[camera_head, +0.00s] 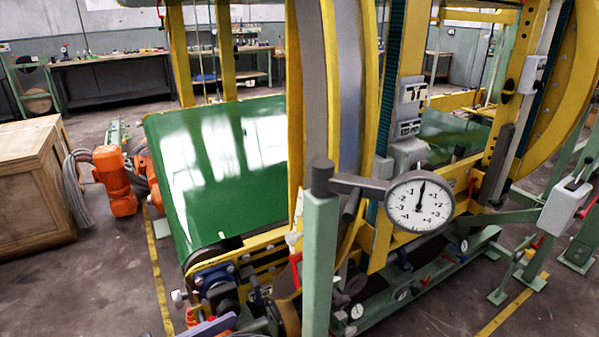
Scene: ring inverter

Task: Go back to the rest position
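Neither of my grippers shows in the head view. The large yellow ring inverter (297,110) stands in the middle and right of the view. A green conveyor belt (215,165) runs into its ring from the left. A round white dial gauge (420,202) is held on a dark arm from a green post (320,260) in the front. The dial's needle points nearly straight up.
A wooden crate (35,190) stands at the left, beside an orange machine (115,180) with grey cables. Workbenches (110,62) line the back wall. A grey control box (565,205) is at the right. Bare floor (95,285) shows at the lower left.

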